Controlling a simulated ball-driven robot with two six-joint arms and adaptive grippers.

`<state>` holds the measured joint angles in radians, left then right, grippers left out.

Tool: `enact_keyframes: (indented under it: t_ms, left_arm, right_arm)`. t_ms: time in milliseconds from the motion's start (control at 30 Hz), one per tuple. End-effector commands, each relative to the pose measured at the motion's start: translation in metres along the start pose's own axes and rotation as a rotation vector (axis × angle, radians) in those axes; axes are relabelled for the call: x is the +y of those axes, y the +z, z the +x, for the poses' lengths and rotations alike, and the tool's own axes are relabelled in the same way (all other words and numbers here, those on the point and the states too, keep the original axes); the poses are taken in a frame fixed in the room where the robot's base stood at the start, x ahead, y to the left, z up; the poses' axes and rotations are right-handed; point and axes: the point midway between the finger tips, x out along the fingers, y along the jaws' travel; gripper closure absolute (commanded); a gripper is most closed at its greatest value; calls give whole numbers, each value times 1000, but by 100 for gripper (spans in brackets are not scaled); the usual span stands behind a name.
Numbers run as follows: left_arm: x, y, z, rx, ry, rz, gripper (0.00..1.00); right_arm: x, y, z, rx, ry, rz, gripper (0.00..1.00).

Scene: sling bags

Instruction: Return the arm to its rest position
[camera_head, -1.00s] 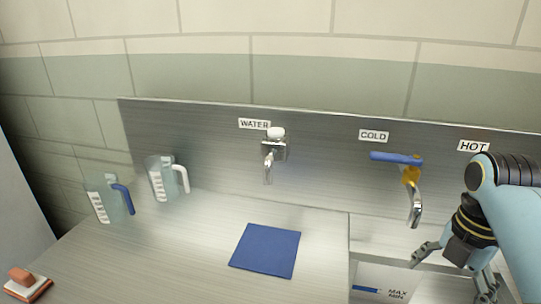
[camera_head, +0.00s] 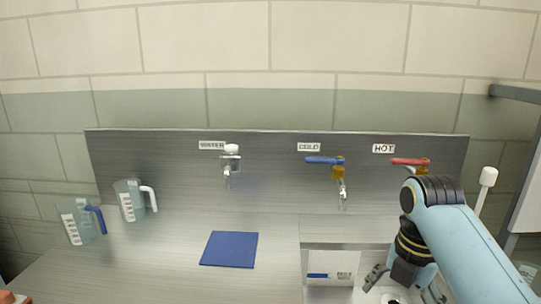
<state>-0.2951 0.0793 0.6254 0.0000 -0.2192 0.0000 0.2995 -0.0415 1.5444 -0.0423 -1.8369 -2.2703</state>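My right gripper (camera_head: 405,290) is at the lower right, over the area right of the white sink panel. Its fingers are spread apart, and nothing shows between them. The fingertips are near the bottom edge of the picture and partly cut off. My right arm, light blue with black joints, comes in from the lower right and hides part of the counter below the HOT tap. My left gripper is not in the picture.
A blue mat (camera_head: 229,249) lies on the steel counter (camera_head: 150,262). Two measuring jugs, blue-handled (camera_head: 82,221) and white-handled (camera_head: 135,200), stand at left. The WATER tap (camera_head: 229,165), COLD tap (camera_head: 338,175) and red-handled HOT tap (camera_head: 411,162) are on the backsplash.

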Motion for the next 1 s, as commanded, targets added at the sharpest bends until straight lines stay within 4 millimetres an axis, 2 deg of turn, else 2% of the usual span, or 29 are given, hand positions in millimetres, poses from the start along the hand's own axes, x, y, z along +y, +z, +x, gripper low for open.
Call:
enact_keyframes:
  t_ms: [367, 567, 767, 900, 1000]
  left_arm:
    - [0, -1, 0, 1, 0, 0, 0]
    - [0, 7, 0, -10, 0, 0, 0]
    - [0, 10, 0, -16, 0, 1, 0]
    - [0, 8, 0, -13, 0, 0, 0]
    - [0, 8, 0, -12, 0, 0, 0]
  right_arm:
    - [-33, -11, 12, -35, 26, 311, 2]
    - [-64, -23, 17, -62, 62, 603, 2]
    - [-111, -46, 15, -85, 138, 1051, 2]
    - [-146, -66, 3, -75, 217, 1415, 2]
    - [-162, -77, -6, -57, 262, 1603, 2]
